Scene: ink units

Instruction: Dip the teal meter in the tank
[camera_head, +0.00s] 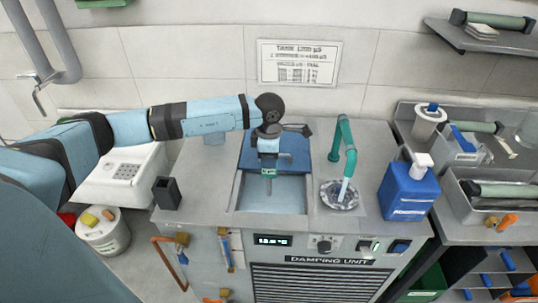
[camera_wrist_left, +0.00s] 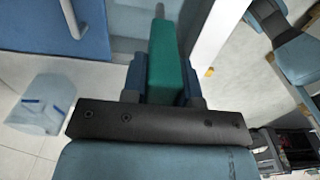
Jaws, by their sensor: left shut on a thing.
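The teal meter (camera_head: 268,172) is between the fingers of my left gripper (camera_head: 268,163), which is shut on it. It points down, with a thin probe below, over the open front part of the tank (camera_head: 291,192). I cannot tell whether the probe tip touches the pale blue liquid. The tank's blue lid (camera_head: 292,150) is behind the gripper. In the left wrist view the teal meter (camera_wrist_left: 167,60) sits between the fingertips of the left gripper (camera_wrist_left: 166,88), with its grey probe at the top edge. My right gripper is in neither view.
A teal tap (camera_head: 345,150) stands over a small round sink right of the tank. A blue bottle (camera_head: 408,188) with a white top stands further right. A small dark holder (camera_head: 167,193) is at the counter's left edge. The counter left of the tank is mostly clear.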

